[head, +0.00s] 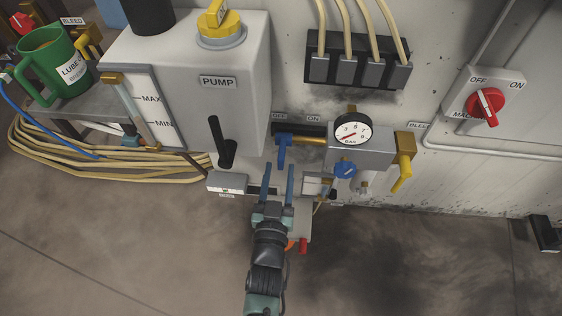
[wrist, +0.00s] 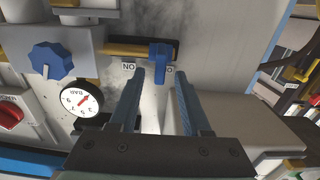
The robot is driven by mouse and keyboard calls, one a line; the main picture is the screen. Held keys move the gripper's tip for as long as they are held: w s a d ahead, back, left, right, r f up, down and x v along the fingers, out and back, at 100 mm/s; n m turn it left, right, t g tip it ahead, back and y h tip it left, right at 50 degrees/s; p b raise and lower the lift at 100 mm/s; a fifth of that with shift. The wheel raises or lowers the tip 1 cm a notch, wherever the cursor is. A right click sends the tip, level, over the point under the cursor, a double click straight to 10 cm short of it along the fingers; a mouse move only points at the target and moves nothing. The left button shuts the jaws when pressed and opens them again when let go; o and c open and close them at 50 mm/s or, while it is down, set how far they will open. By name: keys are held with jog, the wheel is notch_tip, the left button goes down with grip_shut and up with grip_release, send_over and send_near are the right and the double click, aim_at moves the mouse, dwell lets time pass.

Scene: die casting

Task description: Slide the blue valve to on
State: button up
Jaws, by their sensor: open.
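The blue valve (head: 284,147) is a small blue handle on a brass rod in a dark slot, low on the machine's wall. It stands at the OFF end, left of the ON label (head: 312,118) in the head view. In the wrist view, where the labels appear upside down, the blue valve (wrist: 160,56) lies just beyond the fingertips, between their lines. My gripper (head: 278,169) is open and empty, with its two blue fingers just below the valve in the head view. The gripper (wrist: 160,78) also shows in the wrist view; no contact is visible.
A pressure gauge (head: 353,131), a blue knob (head: 345,170) and a yellow lever (head: 403,172) sit right of the valve. A black lever (head: 222,142) on the pump tank stands to its left. A black connector block (head: 358,63) with cables is above.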

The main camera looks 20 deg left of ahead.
aim_at(280, 165)
jog(key=shift+b+x, duration=0.3)
jog(key=shift+x, duration=1.75)
grip_shut()
